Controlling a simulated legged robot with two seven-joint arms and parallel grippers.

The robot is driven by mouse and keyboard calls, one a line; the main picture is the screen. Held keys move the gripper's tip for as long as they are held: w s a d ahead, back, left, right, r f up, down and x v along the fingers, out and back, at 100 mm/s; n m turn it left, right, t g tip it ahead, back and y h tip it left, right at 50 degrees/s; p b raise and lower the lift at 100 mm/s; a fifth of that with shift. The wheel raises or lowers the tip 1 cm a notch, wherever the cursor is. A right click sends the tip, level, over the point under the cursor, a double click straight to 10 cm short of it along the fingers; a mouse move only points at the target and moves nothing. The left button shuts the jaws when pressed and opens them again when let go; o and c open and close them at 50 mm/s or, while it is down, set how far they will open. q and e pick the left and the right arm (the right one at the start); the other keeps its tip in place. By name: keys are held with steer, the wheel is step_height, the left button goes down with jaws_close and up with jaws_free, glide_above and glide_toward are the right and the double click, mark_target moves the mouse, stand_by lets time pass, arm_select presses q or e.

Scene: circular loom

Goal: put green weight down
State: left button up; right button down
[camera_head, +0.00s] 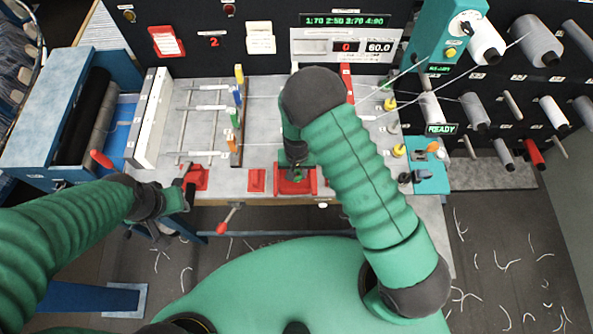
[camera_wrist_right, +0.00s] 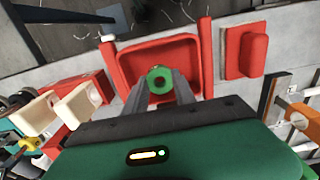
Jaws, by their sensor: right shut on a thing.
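The green weight (camera_wrist_right: 160,80), a small ring-like piece with a dark centre, is between the fingertips of my right gripper (camera_wrist_right: 160,88) in the right wrist view. The gripper is shut on it, over a red tray (camera_wrist_right: 203,62) with raised walls. Whether the weight touches the tray floor I cannot tell. In the head view my right gripper (camera_head: 296,168) points down at the same red tray (camera_head: 312,190) at the table's front edge, and my arm hides part of the area. My left gripper (camera_head: 187,192) is by the front left table edge; its fingers are too unclear to read.
A small red block (camera_head: 256,180) stands left of the tray. A red fixture (camera_head: 196,178) is near my left gripper. Coloured pegs (camera_head: 239,75) and rails stand behind on the grey table. Spools (camera_head: 537,38) fill the right rack. A READY display (camera_head: 441,129) is lit.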

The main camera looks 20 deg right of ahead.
steer(key=shift+w+f, duration=0.25)
steer(key=shift+f, duration=0.35)
steer(key=shift+w+a+f, duration=0.1)
steer(key=shift+w+f, duration=0.15)
steer(key=shift+w, duration=0.05)
steer(key=c, duration=1.3)
jaws_free()
steer(key=shift+s, duration=0.1)
steer(key=shift+c, duration=0.2)
steer(key=o, duration=0.3)
steer(key=shift+s+d+r, duration=0.2)
steer(key=shift+s+d, duration=0.05)
arm_select(q)
steer(key=shift+w+d+r, duration=0.1)
steer(key=shift+w+d, duration=0.05)
steer(key=shift+w, duration=0.2)
arm_select(e)
steer(key=shift+w, duration=0.1)
